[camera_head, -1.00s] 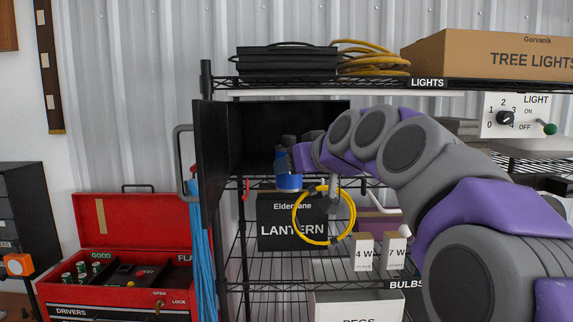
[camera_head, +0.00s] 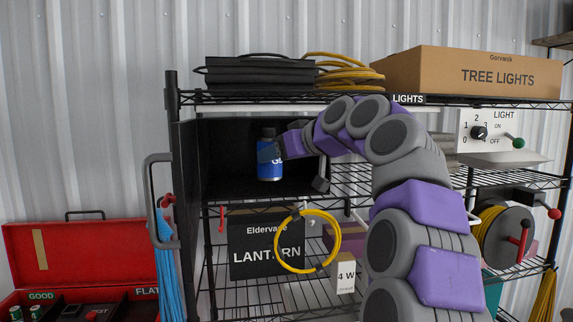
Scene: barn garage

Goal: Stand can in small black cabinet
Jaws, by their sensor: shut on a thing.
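A blue can (camera_head: 270,171) with a dark top stands upright in the opening of the small black cabinet (camera_head: 228,172). The cabinet sits on the wire shelf, and its door with a grey handle (camera_head: 159,203) is swung open at the left. My gripper (camera_head: 274,149) reaches in from the right and is shut around the can's upper part. The can's base looks near the cabinet floor; I cannot tell whether it touches.
A lantern box (camera_head: 266,262) and a yellow cable loop (camera_head: 307,241) are below the cabinet. Above are a black case (camera_head: 258,73) and a tree lights box (camera_head: 472,72). A red toolbox (camera_head: 80,250) is at lower left. A cable reel (camera_head: 505,232) is at right.

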